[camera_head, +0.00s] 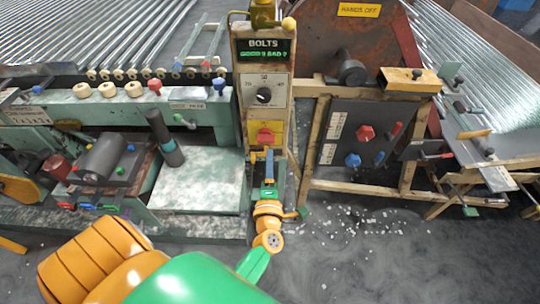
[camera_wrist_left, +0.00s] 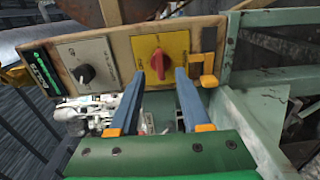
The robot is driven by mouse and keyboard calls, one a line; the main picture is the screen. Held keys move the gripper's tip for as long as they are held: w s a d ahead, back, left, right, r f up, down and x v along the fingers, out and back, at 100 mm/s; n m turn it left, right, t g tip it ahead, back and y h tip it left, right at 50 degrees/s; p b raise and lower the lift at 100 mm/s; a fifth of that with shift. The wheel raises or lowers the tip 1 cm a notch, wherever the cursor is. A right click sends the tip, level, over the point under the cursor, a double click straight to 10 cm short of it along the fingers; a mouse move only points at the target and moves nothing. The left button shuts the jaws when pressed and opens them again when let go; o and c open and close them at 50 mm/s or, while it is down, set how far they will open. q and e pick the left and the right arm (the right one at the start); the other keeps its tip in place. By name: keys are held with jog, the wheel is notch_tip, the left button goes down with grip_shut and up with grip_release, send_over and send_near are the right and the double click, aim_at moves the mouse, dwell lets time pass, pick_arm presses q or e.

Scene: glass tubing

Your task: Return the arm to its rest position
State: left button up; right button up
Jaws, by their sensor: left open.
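My left arm (camera_head: 205,280), green and orange, comes in from the lower left and reaches up to the control post. My left gripper (camera_head: 269,158) is just below and in front of the red knob (camera_head: 265,136) on the yellow panel. In the left wrist view its two blue fingers (camera_wrist_left: 172,72) stand apart with nothing held between them. The tips point at the yellow panel (camera_wrist_left: 177,46) and the red knob (camera_wrist_left: 158,64). I cannot tell whether a finger touches the knob. My right gripper does not show.
A green machine bench (camera_head: 200,180) stands to the left. A dark panel with red and blue knobs (camera_head: 355,145) is right of the post. The grey floor (camera_head: 400,270) at lower right is mostly open, with scattered pale bits.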

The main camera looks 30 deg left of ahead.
pick_arm(q)
jog(key=s+d+f+m+g+h, duration=0.2)
jog(key=s+d+f+m+h, duration=0.15)
jog(key=f+m, duration=0.35)
jog(key=s+d+f+m+g+h, duration=0.25)
jog(key=s+f+m, duration=0.2)
jog(key=f, duration=0.35)
jog(key=s+d+f+m+g+h, duration=0.1)
jog(key=s+d+f+m+h, duration=0.25)
jog(key=f+m, duration=0.35)
jog(key=s+a+f+m+g, duration=0.2)
jog(key=s+f+m+g, duration=0.2)
jog(key=s, duration=0.7)
jog(key=s+a+f+m+g, duration=0.2)
jog(key=s+f+m+g, duration=0.2)
jog(key=s+f, duration=0.3)
jog(key=s, duration=0.4)
jog(key=shift+s+a+g, duration=0.15)
jog(key=shift+a+g, duration=0.1)
jog(key=shift+g, duration=0.1)
